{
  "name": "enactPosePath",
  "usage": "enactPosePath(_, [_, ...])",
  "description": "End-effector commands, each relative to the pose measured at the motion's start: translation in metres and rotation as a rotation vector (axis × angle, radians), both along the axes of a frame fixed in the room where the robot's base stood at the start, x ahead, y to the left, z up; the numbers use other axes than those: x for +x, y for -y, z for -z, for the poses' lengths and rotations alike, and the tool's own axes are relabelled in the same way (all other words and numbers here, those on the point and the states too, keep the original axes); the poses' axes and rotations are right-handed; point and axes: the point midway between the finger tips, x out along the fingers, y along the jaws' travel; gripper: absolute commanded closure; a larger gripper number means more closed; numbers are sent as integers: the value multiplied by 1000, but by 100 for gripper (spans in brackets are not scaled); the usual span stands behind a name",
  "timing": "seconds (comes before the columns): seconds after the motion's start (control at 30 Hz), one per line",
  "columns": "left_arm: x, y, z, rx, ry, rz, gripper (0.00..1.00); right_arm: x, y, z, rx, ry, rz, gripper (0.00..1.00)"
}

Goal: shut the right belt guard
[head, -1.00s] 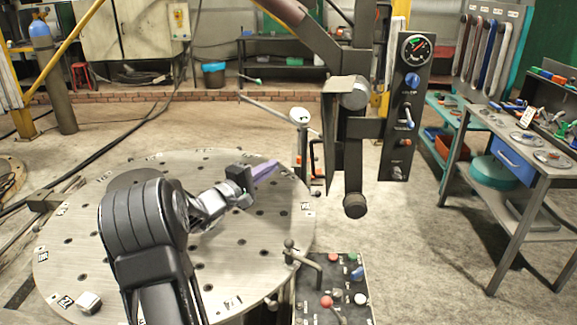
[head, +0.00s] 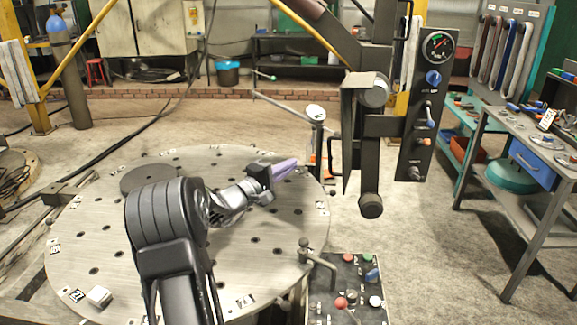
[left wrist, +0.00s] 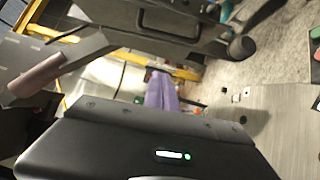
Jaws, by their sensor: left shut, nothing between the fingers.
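A dark plate with a pale top edge, which looks like the right belt guard (head: 348,140), hangs from the boom column in the head view. It stands nearly edge-on, with a thin bar handle on its left side. It appears swung out from the column; its hinge is hard to see. A dark panel with a handle, probably the same guard, shows in the left wrist view (left wrist: 150,20). My left gripper (head: 287,168) has purple fingers, shut and empty, over the round table, left of the plate and apart from it. The fingers also show in the left wrist view (left wrist: 160,92). My right gripper is out of view.
A gauge panel (head: 425,105) is fixed right of the column. A post with a white cap (head: 316,112) stands between my gripper and the plate. A button console (head: 347,285) is below. The drilled round table (head: 110,235) lies under my arm. A workbench (head: 475,165) stands right.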

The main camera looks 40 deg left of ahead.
Motion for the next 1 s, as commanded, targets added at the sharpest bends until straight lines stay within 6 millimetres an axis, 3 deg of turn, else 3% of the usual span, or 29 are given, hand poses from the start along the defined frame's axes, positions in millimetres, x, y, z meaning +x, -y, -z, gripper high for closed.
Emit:
enactPosePath(0.37, [76, 0, -8, -3, 1, 3, 100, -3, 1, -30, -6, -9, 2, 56])
enactPosePath(0.6, [82, 31, -10, -3, 0, 2, 100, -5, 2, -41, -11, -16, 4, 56])
enactPosePath(1.0, [84, 37, -8, -1, 1, 0, 100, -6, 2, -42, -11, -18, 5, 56])
